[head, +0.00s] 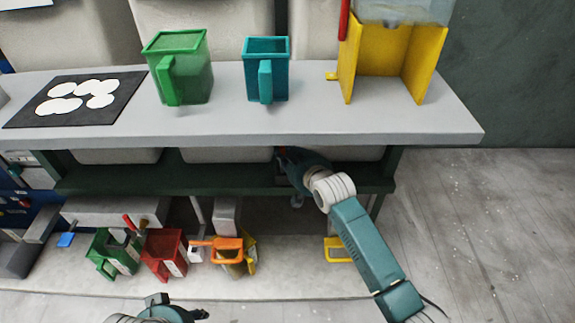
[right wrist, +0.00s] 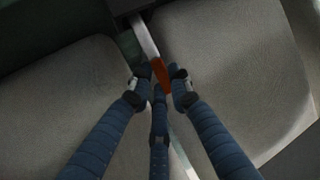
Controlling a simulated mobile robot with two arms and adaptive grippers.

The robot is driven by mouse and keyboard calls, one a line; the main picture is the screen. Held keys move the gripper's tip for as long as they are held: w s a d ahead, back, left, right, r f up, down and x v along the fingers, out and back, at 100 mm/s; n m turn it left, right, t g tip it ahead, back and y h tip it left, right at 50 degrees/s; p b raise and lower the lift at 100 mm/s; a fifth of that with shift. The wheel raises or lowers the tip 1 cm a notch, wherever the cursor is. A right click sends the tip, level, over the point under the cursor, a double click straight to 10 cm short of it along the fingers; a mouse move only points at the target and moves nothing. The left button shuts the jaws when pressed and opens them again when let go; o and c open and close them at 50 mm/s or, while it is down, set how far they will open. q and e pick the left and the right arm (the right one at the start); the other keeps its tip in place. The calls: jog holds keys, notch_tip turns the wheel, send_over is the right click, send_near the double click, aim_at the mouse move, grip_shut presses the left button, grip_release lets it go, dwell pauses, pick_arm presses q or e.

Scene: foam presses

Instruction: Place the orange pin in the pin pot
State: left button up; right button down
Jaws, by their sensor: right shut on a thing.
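The orange pin (right wrist: 160,73) shows in the right wrist view, upright between the fingertips of my right gripper (right wrist: 158,82), which is shut on it. In the head view my right gripper (head: 287,160) is at the front edge of the grey worktop, over the dark shelf; the pin cannot be made out there. I cannot tell which container is the pin pot. A green jug (head: 184,68) and a teal jug (head: 267,70) stand upright on the worktop, beyond the gripper. My left gripper (head: 172,306) is low at the bottom edge, its fingers unclear.
The grey worktop (head: 330,124) holds a black mat (head: 22,114) with white discs at left and a yellow stand (head: 380,60) at right. Below are a green container (head: 112,252), a red container (head: 165,255) and an orange-handled container (head: 233,256). Floor is clear at right.

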notch_tip(320, 180, down, 3)
jog(key=shift+f+b, duration=0.2)
jog(key=shift+b, duration=0.4)
pick_arm(q)
jog(key=shift+w+d+f, duration=0.15)
jog(key=shift+w+f, duration=0.3)
jog(key=shift+w, duration=0.05)
jog(key=shift+w, duration=0.1)
pick_arm(e)
jog(key=shift+f, duration=0.15)
jog(key=c, duration=1.6)
grip_release()
pick_arm(q)
jog(key=shift+w+t, duration=0.1)
jog(key=shift+t, duration=0.2)
